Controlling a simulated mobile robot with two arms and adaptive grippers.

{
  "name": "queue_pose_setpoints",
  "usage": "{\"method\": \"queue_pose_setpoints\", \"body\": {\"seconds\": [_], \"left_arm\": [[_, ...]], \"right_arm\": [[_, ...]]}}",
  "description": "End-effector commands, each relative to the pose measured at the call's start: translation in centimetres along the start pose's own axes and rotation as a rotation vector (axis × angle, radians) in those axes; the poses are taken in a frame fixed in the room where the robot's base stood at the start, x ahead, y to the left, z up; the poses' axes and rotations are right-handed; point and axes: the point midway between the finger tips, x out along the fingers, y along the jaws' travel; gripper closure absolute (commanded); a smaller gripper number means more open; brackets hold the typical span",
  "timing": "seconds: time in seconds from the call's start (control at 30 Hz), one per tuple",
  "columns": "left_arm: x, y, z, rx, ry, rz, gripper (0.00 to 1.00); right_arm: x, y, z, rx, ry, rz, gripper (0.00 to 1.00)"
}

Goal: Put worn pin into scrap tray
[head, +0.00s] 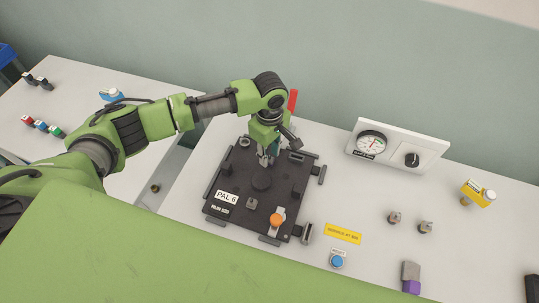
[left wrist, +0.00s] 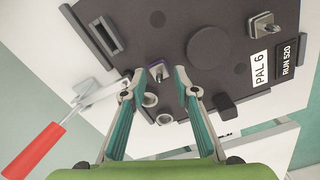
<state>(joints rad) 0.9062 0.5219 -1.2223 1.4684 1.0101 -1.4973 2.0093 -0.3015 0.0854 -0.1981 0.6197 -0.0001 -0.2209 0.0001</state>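My left gripper (head: 266,162) is over the back part of a dark pallet (head: 225,212) marked PAL 6. In the left wrist view its two teal fingers (left wrist: 163,78) are spread apart with a gap between them. A small grey and purple-blue piece (left wrist: 159,72) stands on the pallet near the gap. Two grey hollow round pieces (left wrist: 150,99) sit beside the left finger. I cannot tell which piece is the worn pin, and I cannot pick out a scrap tray. My right gripper is not in view.
A clamp with a red handle (head: 293,101) stands at the pallet's back edge. A gauge panel (head: 397,147), two small metal parts (head: 394,217) and a yellow block (head: 478,193) are to the right. The bench middle right is mostly clear.

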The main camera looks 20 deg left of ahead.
Motion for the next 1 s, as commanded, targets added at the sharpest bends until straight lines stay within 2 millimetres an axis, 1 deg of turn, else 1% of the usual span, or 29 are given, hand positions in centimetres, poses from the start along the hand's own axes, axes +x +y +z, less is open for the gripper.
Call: {"method": "queue_pose_setpoints", "body": {"seconds": [0.1, 0.2, 0.33, 0.53, 0.57, 0.6, 0.63, 0.67, 0.7, 0.73, 0.77, 0.8, 0.83, 0.87, 0.9, 0.93, 0.97, 1.0], "left_arm": [[1.4, 0.0, 0.0, 0.0, -0.001, -0.001, 0.72], [2.0, 0.0, 0.0, -0.001, 0.0, 0.0, 0.72], [2.4, 0.0, 0.0, 0.0, -0.001, 0.001, 0.72], [2.4, 0.0, 0.0, 0.0, -0.001, 0.001, 0.72], [2.4, 0.0, 0.0, 0.0, -0.001, 0.001, 0.77], [2.4, 0.0, 0.0, 0.0, -0.001, 0.001, 0.88], [2.4, 0.0, 0.0, 0.0, -0.001, 0.001, 0.95], [2.4, 0.0, 0.0, 0.0, -0.001, 0.001, 1.0], [2.4, 0.0, 0.0, 0.0, -0.001, 0.001, 1.0], [2.4, 0.1, 0.0, 0.0, -0.001, 0.001, 0.8], [2.3, 0.1, 0.0, 0.0, -0.001, 0.001, 0.88], [2.3, 0.1, 0.0, 0.0, -0.001, 0.001, 0.98], [2.3, 0.1, 0.0, 0.0, -0.001, 0.001, 1.0], [2.3, 0.1, 0.0, 0.0, -0.001, 0.001, 1.0], [2.3, 0.0, 0.0, 0.001, -0.001, 0.001, 0.88], [2.3, 0.0, 0.0, 0.001, -0.001, 0.001, 0.95], [2.3, 0.0, 0.0, 0.0, -0.001, 0.001, 1.0], [2.3, 0.0, 0.0, 0.001, -0.001, 0.001, 1.0]], "right_arm": [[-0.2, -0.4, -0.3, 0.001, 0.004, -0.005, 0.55], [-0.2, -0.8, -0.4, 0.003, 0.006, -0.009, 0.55], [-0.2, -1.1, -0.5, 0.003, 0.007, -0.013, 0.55], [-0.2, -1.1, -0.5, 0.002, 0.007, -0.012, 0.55], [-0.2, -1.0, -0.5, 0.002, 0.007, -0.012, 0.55], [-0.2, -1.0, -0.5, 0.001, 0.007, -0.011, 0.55], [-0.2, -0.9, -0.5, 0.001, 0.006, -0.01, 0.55], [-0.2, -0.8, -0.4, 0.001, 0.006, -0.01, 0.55], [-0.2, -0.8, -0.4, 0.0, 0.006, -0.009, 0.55], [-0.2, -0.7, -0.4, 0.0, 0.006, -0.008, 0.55], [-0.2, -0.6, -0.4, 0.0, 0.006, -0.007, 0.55], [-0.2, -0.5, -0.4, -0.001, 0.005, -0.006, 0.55], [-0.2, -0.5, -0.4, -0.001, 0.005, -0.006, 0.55], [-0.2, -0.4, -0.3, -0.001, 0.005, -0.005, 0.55], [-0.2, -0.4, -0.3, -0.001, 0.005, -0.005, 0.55], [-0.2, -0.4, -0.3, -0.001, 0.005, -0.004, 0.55], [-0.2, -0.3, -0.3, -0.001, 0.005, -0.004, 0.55], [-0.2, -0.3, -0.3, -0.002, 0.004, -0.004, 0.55]]}}
